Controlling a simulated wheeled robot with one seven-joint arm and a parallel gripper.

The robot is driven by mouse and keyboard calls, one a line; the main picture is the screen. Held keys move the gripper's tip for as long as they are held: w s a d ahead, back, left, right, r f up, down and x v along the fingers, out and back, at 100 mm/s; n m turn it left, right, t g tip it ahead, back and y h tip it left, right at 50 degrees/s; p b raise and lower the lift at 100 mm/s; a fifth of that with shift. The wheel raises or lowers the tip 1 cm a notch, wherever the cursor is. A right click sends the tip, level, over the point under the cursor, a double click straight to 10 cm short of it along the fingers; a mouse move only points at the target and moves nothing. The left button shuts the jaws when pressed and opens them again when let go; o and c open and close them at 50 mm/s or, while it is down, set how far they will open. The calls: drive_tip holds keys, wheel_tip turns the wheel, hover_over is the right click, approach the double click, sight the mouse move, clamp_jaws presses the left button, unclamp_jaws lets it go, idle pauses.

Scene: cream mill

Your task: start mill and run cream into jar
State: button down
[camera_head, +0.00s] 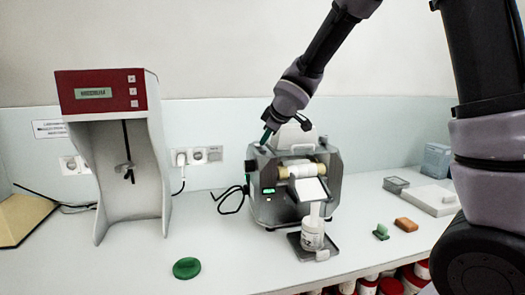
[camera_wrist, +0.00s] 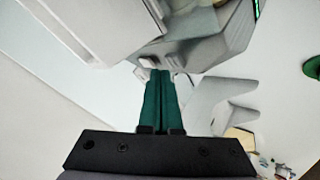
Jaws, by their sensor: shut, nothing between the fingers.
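The grey mill (camera_head: 258,205) stands on the bench with pale rollers (camera_head: 302,171), a lit green display (camera_head: 269,190) and a white sloping apron (camera_head: 311,189) in front. A whitish jar (camera_head: 312,233) stands upright on a dark tray below the apron. A narrow white form joins apron and jar mouth; I cannot tell whether it is cream. A green round lid (camera_head: 187,268) lies on the bench to the left. My gripper (camera_head: 266,138) has its green fingers shut and empty at the mill's top left corner. The fingers (camera_wrist: 158,75) also point at the mill body (camera_wrist: 200,35) in the wrist view; contact is unclear.
A red-topped stirrer stand (camera_head: 110,150) is at the left. Green and orange blocks (camera_head: 406,224), a grey box (camera_head: 396,184) and a white flat device (camera_head: 432,198) are at the right. A black cable lies left of the mill. The front left bench is mostly clear.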

sight(265, 150)
drive_tip(key=shift+r, duration=0.2)
drive_tip(key=shift+w+d+r, duration=0.1)
drive_tip(key=shift+w+r, duration=0.05)
drive_tip(key=shift+r, duration=2.3)
drive_tip(key=s+d+r+m+h, duration=0.2)
drive_tip(key=s+d+r+m, duration=0.15)
drive_tip(key=d, duration=0.45)
drive_tip(key=s+d+r+m+h, duration=0.1)
drive_tip(key=s+d+r+m, duration=0.1)
drive_tip(key=s+d+m, duration=0.5)
drive_tip(key=s+d+m+g, duration=0.1)
drive_tip(key=s+d+m, duration=0.7)
drive_tip(key=s, duration=0.8)
drive_tip(key=d, duration=0.3)
drive_tip(key=shift+y, duration=0.4)
